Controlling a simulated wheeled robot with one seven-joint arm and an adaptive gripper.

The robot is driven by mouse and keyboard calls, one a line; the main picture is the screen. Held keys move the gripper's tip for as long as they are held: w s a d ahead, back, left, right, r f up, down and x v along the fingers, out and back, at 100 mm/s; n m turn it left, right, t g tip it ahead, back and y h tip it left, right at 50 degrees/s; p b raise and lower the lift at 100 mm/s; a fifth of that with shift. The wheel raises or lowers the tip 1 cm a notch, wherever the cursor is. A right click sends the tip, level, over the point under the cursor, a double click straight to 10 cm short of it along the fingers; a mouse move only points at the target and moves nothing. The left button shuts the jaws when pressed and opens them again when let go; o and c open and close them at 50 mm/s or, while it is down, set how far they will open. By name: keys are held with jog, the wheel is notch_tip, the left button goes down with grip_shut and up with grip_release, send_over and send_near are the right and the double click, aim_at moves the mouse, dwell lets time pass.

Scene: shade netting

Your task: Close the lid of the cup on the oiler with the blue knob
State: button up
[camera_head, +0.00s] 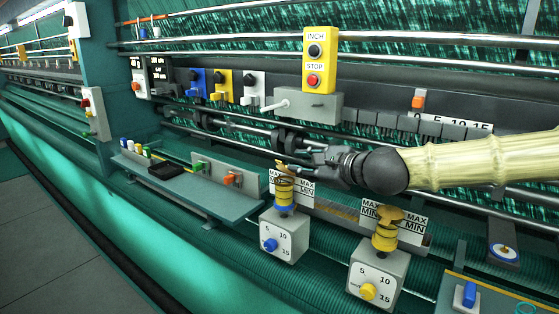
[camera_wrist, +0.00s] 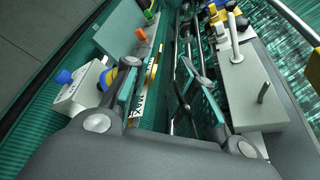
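The oiler with the blue knob (camera_head: 284,240) is a grey box with a dial, left of the oiler with the yellow knob (camera_head: 378,278). Its blue knob (camera_head: 269,245) faces front. Its cup (camera_head: 285,193) has yellow and blue bands. A brass-coloured lid (camera_head: 283,170) shows above the cup, raised and tilted; my fingers partly cover it. My gripper (camera_head: 292,158) is just above and right of this cup. In the wrist view the fingers are spread with a gap between them, and the oiler (camera_wrist: 85,90) lies left of the left finger. I cannot tell whether a finger touches the lid.
A MAX/MIN plate (camera_head: 306,191) stands close behind the cup. A yellow INCH/STOP box (camera_head: 320,60) and rails are behind my gripper. A shelf (camera_head: 205,190) with small switches is to the left. The yellow-knob oiler's cup (camera_head: 385,236) is below my arm.

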aim_at(282, 163)
jog(key=shift+p+x, duration=1.65)
jog(key=shift+x, duration=3.4)
jog(key=shift+f, duration=0.1)
jog(key=shift+c, duration=0.2)
grip_shut()
